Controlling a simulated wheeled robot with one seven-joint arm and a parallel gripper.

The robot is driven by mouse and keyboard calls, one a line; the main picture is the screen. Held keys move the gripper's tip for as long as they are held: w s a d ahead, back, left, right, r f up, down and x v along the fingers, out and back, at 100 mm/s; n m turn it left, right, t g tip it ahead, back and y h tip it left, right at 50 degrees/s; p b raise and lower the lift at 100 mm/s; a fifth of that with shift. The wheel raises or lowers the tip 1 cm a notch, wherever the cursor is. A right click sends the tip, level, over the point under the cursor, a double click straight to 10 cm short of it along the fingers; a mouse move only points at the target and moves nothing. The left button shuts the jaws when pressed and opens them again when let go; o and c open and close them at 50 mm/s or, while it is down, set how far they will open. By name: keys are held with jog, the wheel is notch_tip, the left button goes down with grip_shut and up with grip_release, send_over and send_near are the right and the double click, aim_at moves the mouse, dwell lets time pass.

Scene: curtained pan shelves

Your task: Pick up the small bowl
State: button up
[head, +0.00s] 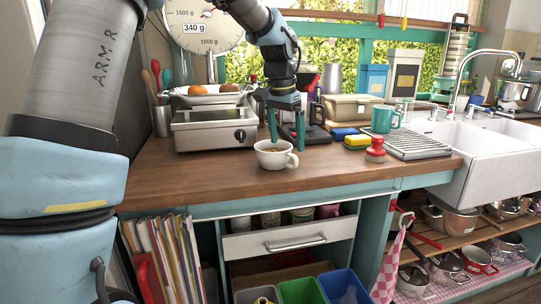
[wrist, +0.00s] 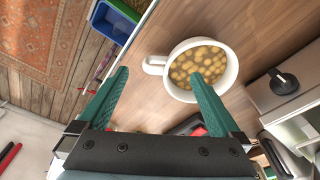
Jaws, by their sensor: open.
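The small bowl (head: 275,155) is a white, cup-like bowl with one handle, upright on the wooden counter near its front edge. In the wrist view the bowl (wrist: 230,72) holds a brownish broth with round pieces, and its handle (wrist: 152,66) points left. My gripper (head: 286,143) is open and empty, its green fingers pointing down close by the bowl. In the wrist view my gripper (wrist: 155,76) has the handle ahead of the gap between its fingertips. One fingertip overlaps the bowl's rim in the picture; I cannot tell whether they touch.
A kitchen scale (head: 214,130) stands behind to the left. A teal mug (head: 385,119), a red-topped stamp-like object (head: 375,148), a yellow sponge (head: 357,141) and a drying rack (head: 412,144) stand to the right. Below are a drawer (head: 288,238) and coloured bins (head: 302,291). The counter's front strip is clear.

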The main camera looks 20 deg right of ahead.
aim_at(290, 154)
jog(key=f, duration=0.2)
jog(key=d+f+p, duration=0.1)
jog(key=f, duration=0.3)
jog(key=shift+w+d+f+p, duration=0.1)
jog(key=shift+w+d+p, duration=0.15)
jog(key=shift+d+p, duration=0.1)
grip_shut()
dwell(0.6)
